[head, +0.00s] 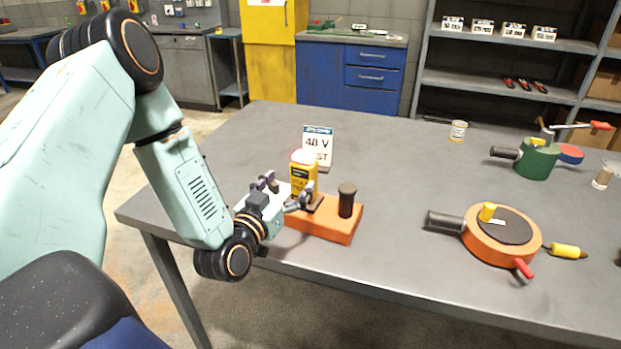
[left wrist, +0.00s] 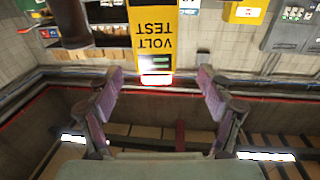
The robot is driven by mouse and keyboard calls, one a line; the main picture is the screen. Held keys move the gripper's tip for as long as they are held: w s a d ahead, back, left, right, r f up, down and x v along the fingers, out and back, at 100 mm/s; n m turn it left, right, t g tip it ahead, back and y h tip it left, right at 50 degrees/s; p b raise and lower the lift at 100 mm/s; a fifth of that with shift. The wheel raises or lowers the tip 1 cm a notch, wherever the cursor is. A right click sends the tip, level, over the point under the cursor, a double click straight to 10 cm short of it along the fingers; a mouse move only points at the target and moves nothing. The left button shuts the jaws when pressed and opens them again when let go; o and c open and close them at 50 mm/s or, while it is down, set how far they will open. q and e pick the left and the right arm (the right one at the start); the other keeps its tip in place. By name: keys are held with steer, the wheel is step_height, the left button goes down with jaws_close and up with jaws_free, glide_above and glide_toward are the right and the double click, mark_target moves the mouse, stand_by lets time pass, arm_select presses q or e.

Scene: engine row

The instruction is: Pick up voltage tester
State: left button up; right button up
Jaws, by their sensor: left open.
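The yellow voltage tester (head: 303,178) stands upright on an orange base block (head: 335,222) near the table's front left edge. In the left wrist view its yellow body (left wrist: 155,30) reads "VOLT TEST" upside down, with a glowing white and red end. My left gripper (head: 287,188) is open and close beside the tester on its left. In the left wrist view the two fingertips (left wrist: 161,78) are spread wide, and the tester lies beyond them, roughly centred between them. Whether a finger touches it I cannot tell. My right gripper is not in view.
A dark upright cylinder (head: 347,200) stands on the base block, right of the tester. A "48 V" sign card (head: 318,146) stands behind. An orange round device (head: 488,241) and a green one (head: 536,161) are further right. The table between is clear.

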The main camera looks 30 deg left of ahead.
mark_target(300, 177)
arm_select(q)
steer(key=shift+w+a, duration=0.1)
steer(key=shift+w, duration=0.7)
steer(key=w, duration=0.2)
steer(key=w+f+b, duration=0.1)
steer(key=w, duration=0.1)
steer(key=shift+w, duration=0.65)
steer(key=shift+s+r, duration=0.1)
steer(key=shift+c, duration=0.4)
steer(key=c, duration=1.5)
step_height(300, 177, up, 10)
steer(key=shift+p, duration=1.05)
